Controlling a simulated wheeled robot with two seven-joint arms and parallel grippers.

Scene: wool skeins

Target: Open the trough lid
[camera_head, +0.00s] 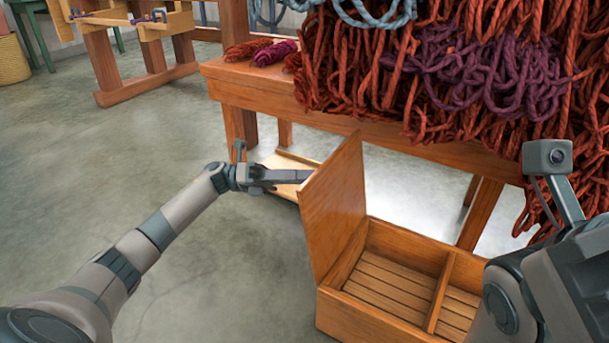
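The trough (372,322) is a wooden box on the floor at lower right, with a slatted bottom and a divider. Its wooden lid (333,205) stands raised, roughly upright, along the left side of the box, so the inside shows. My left gripper (300,176) is at the lid's outer, left face near its upper edge. Its fingertips seem to meet the lid; whether they touch or grip it cannot be told. The fingers show side-on as one grey bar. My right arm comes in at lower right and hides part of the box; its fingers do not show.
A wooden table (270,92) stands behind the trough, heaped with red-brown and purple wool (470,70) hanging over its front. A low pale wooden board (290,161) lies near its leg. A wooden frame (130,45) stands far left. The floor (215,275) left of the trough is clear.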

